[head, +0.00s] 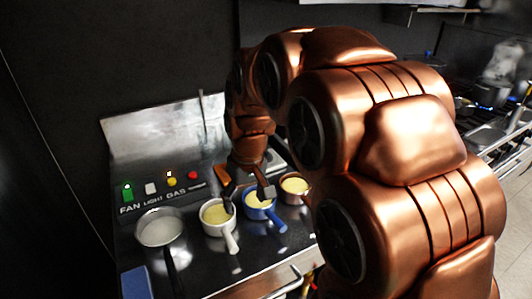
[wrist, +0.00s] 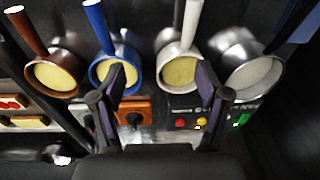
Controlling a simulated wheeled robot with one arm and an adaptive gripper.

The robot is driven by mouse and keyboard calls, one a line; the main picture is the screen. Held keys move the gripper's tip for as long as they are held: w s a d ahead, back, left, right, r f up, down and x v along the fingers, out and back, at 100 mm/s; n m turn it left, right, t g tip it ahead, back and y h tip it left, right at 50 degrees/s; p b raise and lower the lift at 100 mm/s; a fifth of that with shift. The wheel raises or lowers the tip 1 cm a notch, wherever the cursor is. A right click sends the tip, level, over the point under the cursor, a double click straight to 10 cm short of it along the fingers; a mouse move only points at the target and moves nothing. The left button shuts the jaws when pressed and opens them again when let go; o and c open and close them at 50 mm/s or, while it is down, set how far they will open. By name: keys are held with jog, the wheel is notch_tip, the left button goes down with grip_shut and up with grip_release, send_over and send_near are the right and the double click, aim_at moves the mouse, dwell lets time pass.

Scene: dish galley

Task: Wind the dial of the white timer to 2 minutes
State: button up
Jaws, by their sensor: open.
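I cannot make out a white timer for certain in either view. In the wrist view, a pale shape (wrist: 82,113) sits left of the left finger, mostly hidden, and I cannot tell whether it is the timer. An orange box with a black dial (wrist: 133,110) lies between my fingers, near the left one. My gripper (wrist: 160,85) is open and empty, its fingers spread wide above the counter. In the head view my gripper (head: 247,195) points down over the pans, and my arm hides much of the counter to the right.
Pans stand in a row: steel (head: 160,230), white-handled (head: 217,216), blue (head: 259,206) and brown (head: 295,186). Their handles stick out. A panel labelled FAN, LIGHT, GAS has green (head: 128,192), white (head: 151,188), yellow (head: 172,181) and red (head: 193,175) controls. A metal backsplash (head: 150,135) stands behind.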

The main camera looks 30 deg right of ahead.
jog(key=w+d+f+t, duration=0.1)
jog(key=w+d+t, duration=0.1)
jog(key=w+d, duration=1.05)
jog(key=t+h+b, duration=0.1)
jog(key=t, duration=0.1)
send_near(266, 151)
jog(key=x, duration=0.3)
jog(key=shift+m, duration=0.3)
jog(key=shift+p+x, duration=1.25)
jog(key=shift+x, duration=2.35)
jog(key=c, duration=1.2)
